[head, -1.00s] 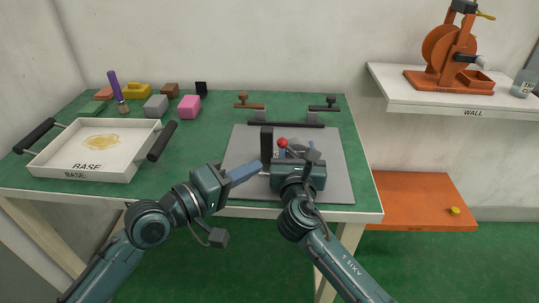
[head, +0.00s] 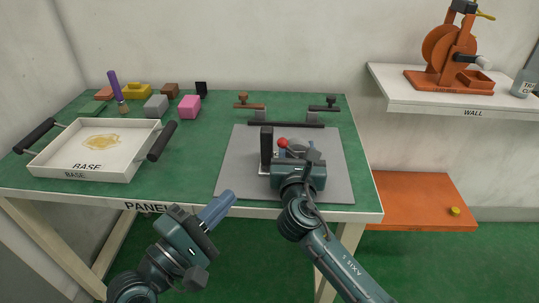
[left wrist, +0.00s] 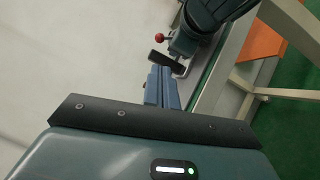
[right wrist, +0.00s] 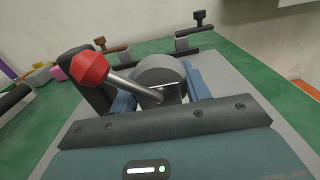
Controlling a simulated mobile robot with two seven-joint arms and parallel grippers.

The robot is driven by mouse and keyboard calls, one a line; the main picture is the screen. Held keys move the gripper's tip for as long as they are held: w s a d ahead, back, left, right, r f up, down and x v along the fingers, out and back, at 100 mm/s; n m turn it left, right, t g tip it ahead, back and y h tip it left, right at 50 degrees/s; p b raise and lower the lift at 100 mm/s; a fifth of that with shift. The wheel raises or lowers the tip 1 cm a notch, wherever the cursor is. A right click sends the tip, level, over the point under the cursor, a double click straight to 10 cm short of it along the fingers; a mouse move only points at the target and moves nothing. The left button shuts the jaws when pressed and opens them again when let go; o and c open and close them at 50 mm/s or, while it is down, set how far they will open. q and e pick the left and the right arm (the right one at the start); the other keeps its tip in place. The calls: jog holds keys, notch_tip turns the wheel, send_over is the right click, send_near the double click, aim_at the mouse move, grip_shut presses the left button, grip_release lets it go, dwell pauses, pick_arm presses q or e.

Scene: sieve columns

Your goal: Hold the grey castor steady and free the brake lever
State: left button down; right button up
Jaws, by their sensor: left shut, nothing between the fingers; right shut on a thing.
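The grey castor (right wrist: 160,72) is between the blue fingers of my right gripper (right wrist: 160,92), which is shut on it. In the head view my right gripper (head: 298,160) hides most of it. The brake lever (right wrist: 124,82) is a metal rod with a red ball knob (right wrist: 88,68). It slants up to the left beside the castor. The red knob also shows in the head view (head: 283,142) and the left wrist view (left wrist: 160,37). My left gripper (head: 229,196) is shut and empty, in front of the table's front edge, apart from the castor.
A black upright block (head: 266,146) stands left of the castor on a grey mat (head: 236,165). Two clamps (head: 250,104) (head: 323,106) and a black bar (head: 286,124) lie behind. A white tray (head: 60,160) and several coloured blocks are at left. Green tabletop is clear between tray and mat.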

aim_at(283, 147)
pick_arm(q)
jog(key=x, duration=1.3)
jog(key=shift+w+d, duration=0.15)
jog(key=shift+d, duration=0.05)
jog(key=shift+d+r+m+g, duration=0.3)
jog(key=shift+r+m, duration=0.1)
jog(key=shift+m, duration=0.2)
jog(key=d+r+m+g, duration=0.1)
jog(key=d+m+g+y, duration=0.1)
jog(key=m, duration=0.1)
jog(key=shift+r, duration=0.35)
pick_arm(e)
jog(key=shift+a, duration=0.1)
pick_arm(q)
jog(key=m+y, duration=0.1)
jog(key=d+m+g+y, duration=0.1)
jog(key=m, duration=0.1)
jog(key=m+g+y, duration=0.1)
jog(key=shift+d+r+m+y, duration=0.2)
jog(key=shift+d+m+y, duration=0.1)
jog(key=shift+d+y, duration=0.1)
jog(key=shift+r, duration=0.1)
